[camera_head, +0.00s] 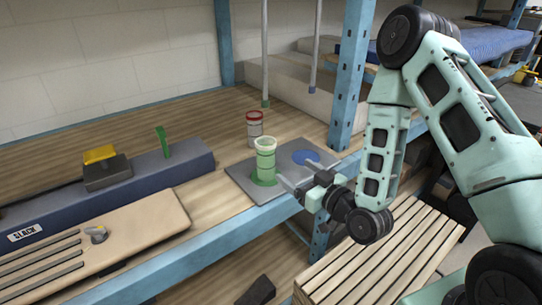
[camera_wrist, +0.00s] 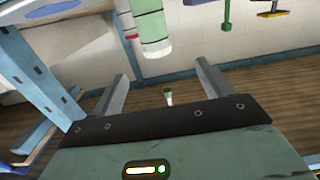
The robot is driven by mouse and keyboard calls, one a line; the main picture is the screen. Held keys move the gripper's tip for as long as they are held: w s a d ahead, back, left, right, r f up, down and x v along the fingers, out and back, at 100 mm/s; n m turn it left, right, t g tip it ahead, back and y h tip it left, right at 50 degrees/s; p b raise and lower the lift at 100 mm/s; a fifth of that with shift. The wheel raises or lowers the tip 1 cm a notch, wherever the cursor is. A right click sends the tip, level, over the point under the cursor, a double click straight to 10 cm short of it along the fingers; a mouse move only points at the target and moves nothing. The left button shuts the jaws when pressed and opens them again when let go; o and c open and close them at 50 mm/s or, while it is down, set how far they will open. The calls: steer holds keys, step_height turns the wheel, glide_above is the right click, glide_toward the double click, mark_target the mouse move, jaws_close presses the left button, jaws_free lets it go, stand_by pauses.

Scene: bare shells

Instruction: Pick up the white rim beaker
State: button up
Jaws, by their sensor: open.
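The white rim beaker (camera_head: 265,163) is a pale green cylinder with a whitish rim. It stands upright on a grey mat (camera_head: 241,176), over a green spot. It also shows in the wrist view (camera_wrist: 153,30) at the top centre, partly cut off, beyond my fingertips. My gripper (camera_head: 297,178) is open, just right of the beaker and low beside it. In the wrist view my two fingers (camera_wrist: 162,72) are spread wide, with nothing gripped between them.
A red-rimmed beaker (camera_head: 254,125) stands just behind the white rim beaker. The mat's blue spot (camera_head: 305,157) is bare. A blue shelf post (camera_head: 350,80) rises to the right. A dark blue block (camera_head: 190,160) and a tan board (camera_head: 150,217) lie left.

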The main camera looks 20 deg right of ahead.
steer(key=b, duration=0.9)
glide_toward(260, 141)
steer(key=w+p, duration=0.1)
steer(key=w+a+p, duration=0.1)
steer(key=w+p, duration=0.1)
steer(key=shift+w+f+t, duration=0.2)
steer(key=shift+t, duration=0.1)
steer(key=p+x, duration=0.3)
steer(key=x, duration=0.2)
steer(key=shift+w+a+f, duration=0.1)
steer(key=shift+w+f, duration=0.1)
steer(key=shift+w, duration=0.1)
steer(key=c, duration=1.5)
